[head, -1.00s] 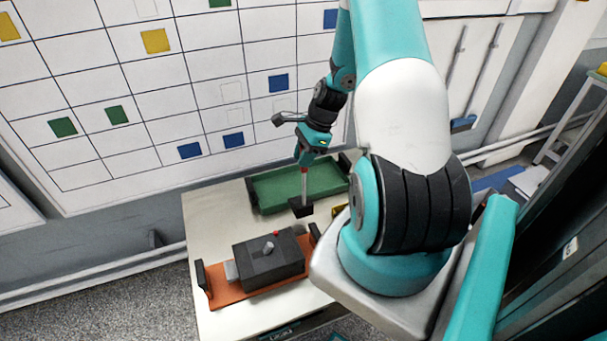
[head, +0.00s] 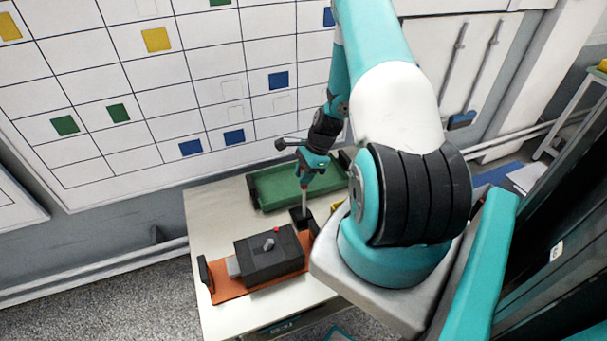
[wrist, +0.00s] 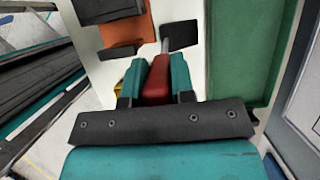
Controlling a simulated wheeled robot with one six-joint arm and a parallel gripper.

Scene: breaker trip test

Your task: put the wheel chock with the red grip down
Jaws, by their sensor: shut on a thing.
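The wheel chock is a small black block (head: 301,219) on a thin pale rod with a red grip (wrist: 156,82). My gripper (head: 306,183) is shut on the red grip, with teal fingers on both sides of it in the wrist view. The chock hangs below the gripper, over the pale tabletop between the green tray and the orange tray. In the wrist view the black block (wrist: 180,35) shows beyond the grip. I cannot tell whether its underside touches the table.
The green tray (head: 270,189) lies behind the chock. The orange tray (head: 225,288) in front bears a dark box (head: 268,262) with a red button. A yellow thing (wrist: 118,89) shows beside my finger. The left of the pale table (head: 212,220) is bare.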

